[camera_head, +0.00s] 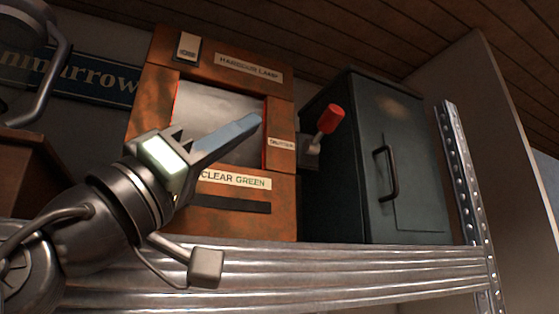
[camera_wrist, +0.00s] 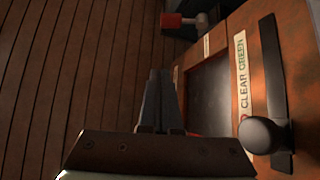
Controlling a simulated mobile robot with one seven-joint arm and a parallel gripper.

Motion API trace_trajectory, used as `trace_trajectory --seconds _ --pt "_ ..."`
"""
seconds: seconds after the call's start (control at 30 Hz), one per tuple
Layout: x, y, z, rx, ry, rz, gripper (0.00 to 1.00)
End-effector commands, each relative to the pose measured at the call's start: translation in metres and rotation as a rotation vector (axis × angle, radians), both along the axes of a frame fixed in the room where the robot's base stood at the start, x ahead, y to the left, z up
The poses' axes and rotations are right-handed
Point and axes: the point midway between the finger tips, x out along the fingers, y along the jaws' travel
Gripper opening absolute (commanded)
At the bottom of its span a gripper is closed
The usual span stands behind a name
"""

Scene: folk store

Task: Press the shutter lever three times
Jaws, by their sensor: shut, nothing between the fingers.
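The shutter lever (camera_head: 324,130) has a red end and sticks out at the right side of a rust-brown lamp box (camera_head: 283,200), beside a small label that seems to read "SHUTTER". In the wrist view the lever's red end (camera_wrist: 171,20) is at the top, beyond my fingertips. My gripper (camera_head: 257,118) is shut and empty in front of the box's pale window, with its fingers pointing right and up towards the lever. The fingertips appear apart from the lever. They also show in the wrist view (camera_wrist: 160,75).
A dark green cabinet (camera_head: 418,150) with a handle stands right of the box on a metal shelf (camera_head: 400,262). A dark knob (camera_wrist: 262,135) sits at a slot near the "CLEAR GREEN" label (camera_head: 236,180). A small switch (camera_head: 188,46) is on the box's upper left.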

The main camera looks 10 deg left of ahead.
Motion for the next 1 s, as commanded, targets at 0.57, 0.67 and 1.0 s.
trace_trajectory --seconds 0.57,0.67,1.0 --pt "-0.022 0.016 0.001 0.001 -0.001 0.0 0.0" --pt "-0.021 0.016 0.001 0.0 -0.001 -0.001 0.0" --pt "-0.018 0.017 0.005 -0.004 0.003 0.007 0.0"
